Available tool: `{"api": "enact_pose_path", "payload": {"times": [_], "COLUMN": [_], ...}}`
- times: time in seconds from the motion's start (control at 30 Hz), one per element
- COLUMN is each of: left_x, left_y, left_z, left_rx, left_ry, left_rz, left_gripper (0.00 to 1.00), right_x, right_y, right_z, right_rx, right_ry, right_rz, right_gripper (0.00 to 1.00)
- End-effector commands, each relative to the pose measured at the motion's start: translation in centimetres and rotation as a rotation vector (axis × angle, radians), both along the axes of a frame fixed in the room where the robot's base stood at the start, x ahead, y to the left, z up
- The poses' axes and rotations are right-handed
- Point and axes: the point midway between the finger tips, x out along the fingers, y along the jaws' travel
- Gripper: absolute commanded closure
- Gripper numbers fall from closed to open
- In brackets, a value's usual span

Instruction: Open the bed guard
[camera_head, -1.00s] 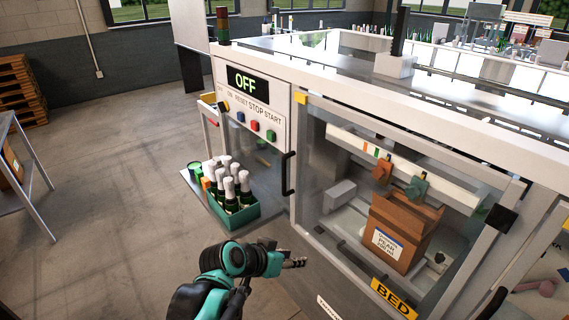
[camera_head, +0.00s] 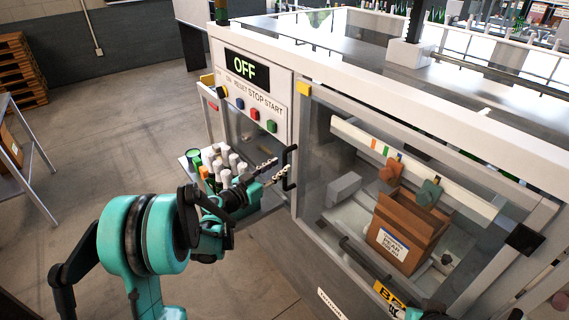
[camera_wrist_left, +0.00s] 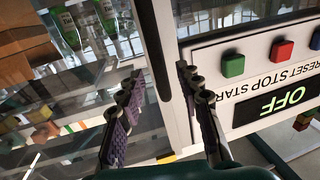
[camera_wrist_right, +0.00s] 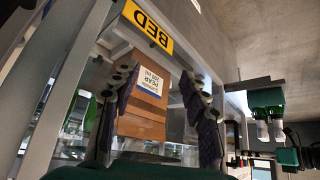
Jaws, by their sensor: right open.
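The bed guard (camera_head: 325,148) is a clear framed panel on the machine front. It looks closed. A yellow BED label (camera_head: 388,297) is at its lower edge; the label also shows in the right wrist view (camera_wrist_right: 146,27). A black upright handle (camera_head: 289,168) stands at the guard's left edge. My left gripper (camera_head: 279,167) is open at this handle. In the left wrist view, a dark bar (camera_wrist_left: 151,45) lies between its fingers; contact cannot be told. My right gripper (camera_wrist_right: 158,82) is open and faces the guard's lower part near the label.
Behind the guard is an open brown carton (camera_head: 400,225). A control panel (camera_head: 250,100) reads OFF above several coloured buttons. Bottles (camera_head: 220,160) stand on a shelf left of the handle, partly behind my left arm.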

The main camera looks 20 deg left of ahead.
Motion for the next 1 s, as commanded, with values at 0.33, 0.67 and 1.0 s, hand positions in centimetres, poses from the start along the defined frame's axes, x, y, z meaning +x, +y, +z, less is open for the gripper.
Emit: {"api": "enact_pose_path", "payload": {"times": [0.33,0.67,1.0], "left_x": [3.2,3.3,3.2], "left_y": [-1.7,-1.7,-1.7], "left_z": [0.0,0.0,0.0], "left_rx": [0.0,0.0,0.0], "left_ry": [0.001,0.001,0.001], "left_rz": [0.0,-0.001,0.002], "left_gripper": [0.65,0.89,1.0], "right_x": [0.0,0.0,0.0], "right_y": [0.0,0.0,0.0], "right_z": [-0.5,-0.4,-0.5], "right_rx": [0.0,0.0,0.0], "right_ry": [0.0,0.0,0.0], "right_rz": [0.0,0.0,0.0], "right_gripper": [0.55,0.55,0.55]}}
